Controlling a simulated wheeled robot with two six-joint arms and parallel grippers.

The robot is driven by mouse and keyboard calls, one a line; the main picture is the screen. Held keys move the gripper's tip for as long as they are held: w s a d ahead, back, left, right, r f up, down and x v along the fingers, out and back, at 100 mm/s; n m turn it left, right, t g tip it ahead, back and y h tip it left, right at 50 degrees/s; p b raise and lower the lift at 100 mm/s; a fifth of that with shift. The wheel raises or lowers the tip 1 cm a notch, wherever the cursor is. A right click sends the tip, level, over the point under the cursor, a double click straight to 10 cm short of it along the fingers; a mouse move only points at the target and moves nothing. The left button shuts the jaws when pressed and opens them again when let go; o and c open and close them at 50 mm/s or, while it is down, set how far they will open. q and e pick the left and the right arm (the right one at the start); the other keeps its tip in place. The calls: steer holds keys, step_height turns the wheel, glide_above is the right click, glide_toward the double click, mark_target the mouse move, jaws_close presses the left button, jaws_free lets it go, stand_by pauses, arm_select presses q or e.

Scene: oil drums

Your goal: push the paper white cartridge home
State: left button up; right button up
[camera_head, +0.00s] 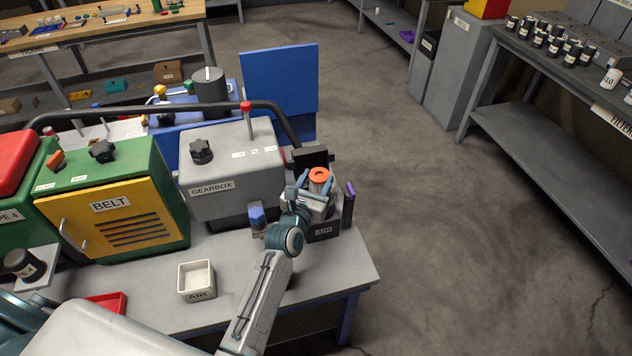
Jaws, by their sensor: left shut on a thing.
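The paper white cartridge (319,175) shows an orange ring on top, with a little of its pale body below. It stands upright at the dark housing labelled AIR (323,230), at the right end of the bench. My left gripper (317,188) is shut on the cartridge, with a blue-grey finger on either side. The gripper and wrist hide the cartridge's lower part and the housing's mouth, so I cannot tell how deep it sits. My right gripper is not in view.
A grey gearbox (232,172) and a green and yellow belt cabinet (117,207) stand to the left. A dark purple-topped piece (349,205) stands close right of the gripper. A white AIR bin (197,281) sits in front. The bench front (325,275) is clear.

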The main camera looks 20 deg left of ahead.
arm_select(q)
steer(key=shift+f, duration=0.25)
stand_by(0.3)
steer(key=shift+f+b, duration=0.8)
steer(key=shift+f, duration=0.1)
steer(key=shift+f, duration=0.2)
steer(key=o, duration=1)
steer(key=shift+o, duration=0.2)
steer(key=shift+s, duration=0.15)
steer(key=s+b, duration=0.2)
steer(key=s, duration=0.8)
steer(key=shift+s+a, duration=0.3)
